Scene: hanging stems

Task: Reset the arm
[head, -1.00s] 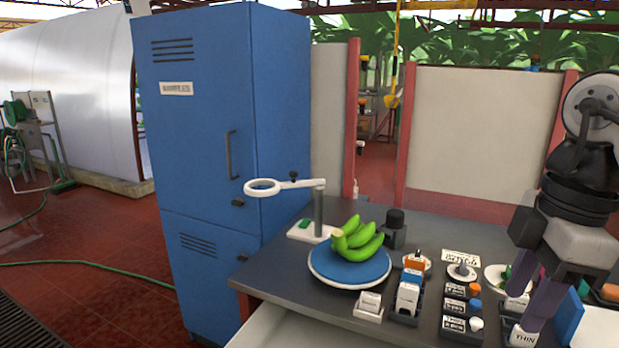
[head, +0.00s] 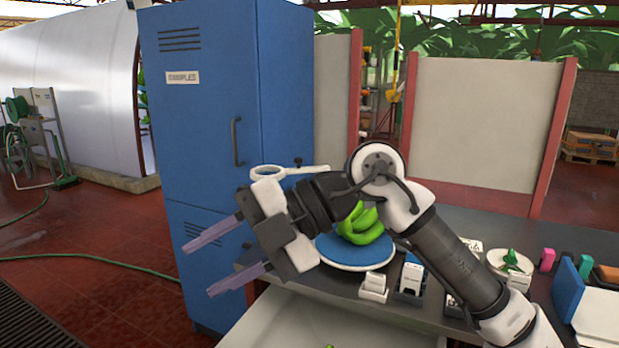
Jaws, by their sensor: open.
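My gripper (head: 212,262) is open and empty. It is raised in front of the blue cabinet, at the left end of the table, with its two long translucent fingers pointing left and set well apart. My arm reaches across the table from the lower right and hides part of it. The bunch of green bananas (head: 362,228) lies behind my arm on the blue-topped round plate (head: 360,252), partly hidden by my wrist.
The tall blue cabinet (head: 215,110) stands just behind my gripper. A white ring on a stand (head: 270,172) is behind my wrist. White holders (head: 374,286), a dish with green bits (head: 511,262) and a blue folder (head: 567,290) are on the table. Below it, a pale open drawer or bin (head: 290,318) shows.

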